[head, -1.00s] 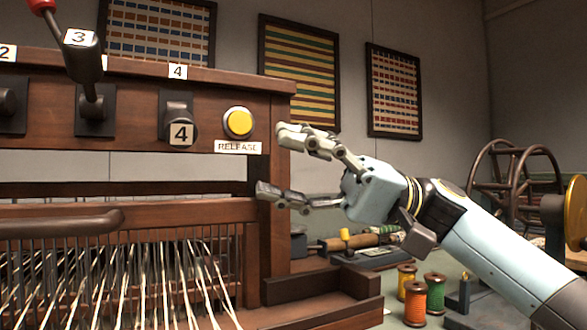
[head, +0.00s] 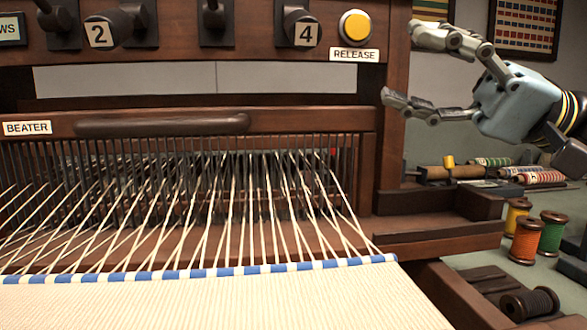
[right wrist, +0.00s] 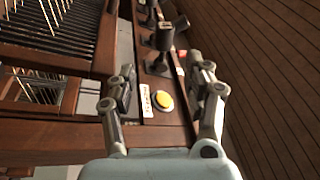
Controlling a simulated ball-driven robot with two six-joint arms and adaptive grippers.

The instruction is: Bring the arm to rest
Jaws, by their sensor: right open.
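My right gripper (head: 400,64) is open and empty, in the air just right of the loom's upright post in the head view. Its fingers point left toward the yellow RELEASE button (head: 355,27), apart from it. In the right wrist view the two fingers (right wrist: 160,72) stand wide apart, with the yellow button (right wrist: 163,100) showing between them and nothing held. My left gripper is out of view.
The loom's beater (head: 160,125) and white warp threads fill the left and middle. Numbered levers, such as lever 4 (head: 303,30), jut from the top beam. Thread spools, including an orange one (head: 526,240), stand on the table below my right arm.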

